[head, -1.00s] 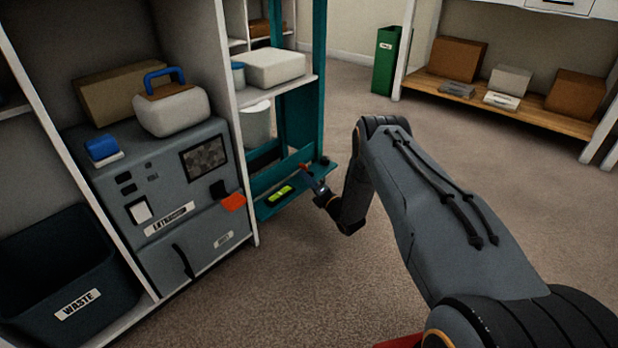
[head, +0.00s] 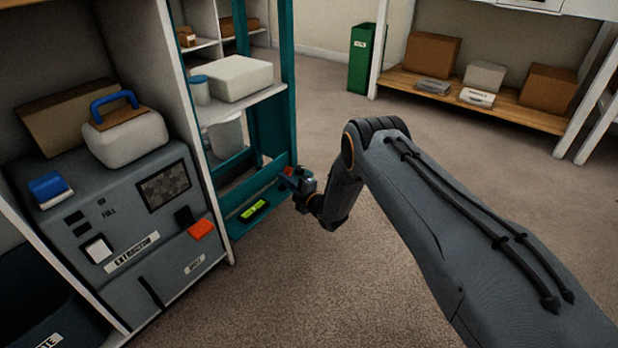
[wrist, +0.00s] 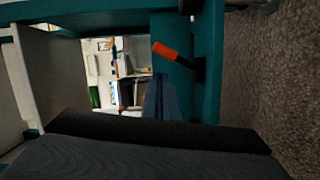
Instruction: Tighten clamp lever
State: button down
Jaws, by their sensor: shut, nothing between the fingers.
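The clamp lever with its orange-red handle (wrist: 168,52) shows in the wrist view on the teal frame, tilted, with a dark pivot at its right end. In the head view only a small red bit of the lever (head: 288,170) shows, low on the teal frame, just beyond my gripper. My gripper (head: 294,180) is shut and empty beside the frame. In the wrist view its bluish fingers (wrist: 160,100) point at the frame just below the handle. I cannot tell whether they touch the lever.
A green-yellow level (head: 254,210) lies on the low teal ledge left of my gripper. The extractor machine (head: 125,225) stands in the cabinet at left. A white block (head: 235,78) and a bucket (head: 226,137) are on the shelves. The carpet at right is clear.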

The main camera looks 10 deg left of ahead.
jog(key=shift+a, duration=0.15)
jog(key=shift+s+r, duration=0.1)
jog(key=shift+s+r+p, duration=0.25)
jog(key=shift+p, duration=0.15)
jog(key=s+d+r+p, duration=0.2)
jog(key=s+d+p, duration=0.3)
jog(key=s, duration=0.4)
jog(key=shift+d+r+p, duration=0.25)
jog(key=shift+d+p, duration=0.1)
jog(key=shift+p, duration=0.4)
